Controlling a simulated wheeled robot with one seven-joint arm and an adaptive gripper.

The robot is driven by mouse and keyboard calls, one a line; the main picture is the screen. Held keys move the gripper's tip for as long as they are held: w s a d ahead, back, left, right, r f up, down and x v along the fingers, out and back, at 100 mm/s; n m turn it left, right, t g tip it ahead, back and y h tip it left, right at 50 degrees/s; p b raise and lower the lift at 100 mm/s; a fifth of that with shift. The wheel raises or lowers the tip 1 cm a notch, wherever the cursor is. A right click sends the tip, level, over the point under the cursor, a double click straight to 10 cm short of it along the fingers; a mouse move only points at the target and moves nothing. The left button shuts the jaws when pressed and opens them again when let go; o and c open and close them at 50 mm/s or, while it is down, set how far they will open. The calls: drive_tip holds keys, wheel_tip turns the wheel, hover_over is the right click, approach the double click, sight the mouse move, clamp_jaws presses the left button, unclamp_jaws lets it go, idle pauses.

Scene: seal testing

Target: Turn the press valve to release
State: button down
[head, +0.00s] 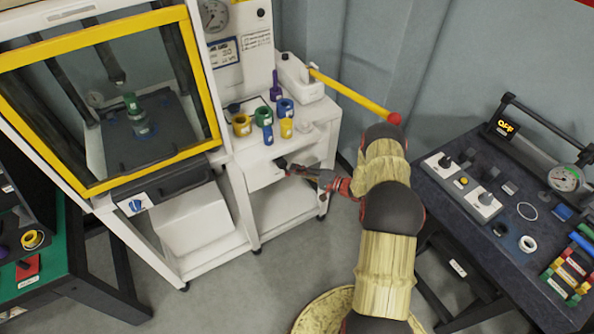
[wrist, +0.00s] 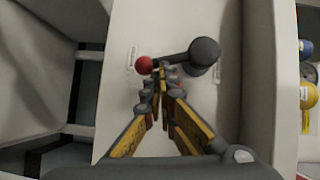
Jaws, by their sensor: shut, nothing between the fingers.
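The press valve (wrist: 204,51) is a dark grey round hub with a short lever ending in a red ball (wrist: 144,64). It sits on a white panel, with the lever pointing left in the wrist view. In the head view the valve (head: 281,162) is a small dark shape on the front of the white cart, partly hidden by my gripper (head: 292,170). My gripper (wrist: 162,76) is shut and empty. Its fingertips are at the lever, between the red ball and the hub. I cannot tell whether they touch it. Small labels flank the lever on the panel.
The press with its yellow-framed guard (head: 206,75) stands left of the cart. Coloured cups, including a yellow one (head: 241,125), stand on the cart top. A yellow pump handle (head: 350,93) reaches out above my arm. A dark bench (head: 470,235) with test gear is at right.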

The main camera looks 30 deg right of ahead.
drive_tip(key=shift+a+f, duration=0.25)
drive_tip(key=shift+a, duration=0.05)
drive_tip(key=shift+a+f+b, duration=0.15)
drive_tip(key=shift+a+b, duration=0.1)
drive_tip(key=shift+b, duration=0.2)
drive_tip(key=shift+s, duration=0.15)
idle(0.6)
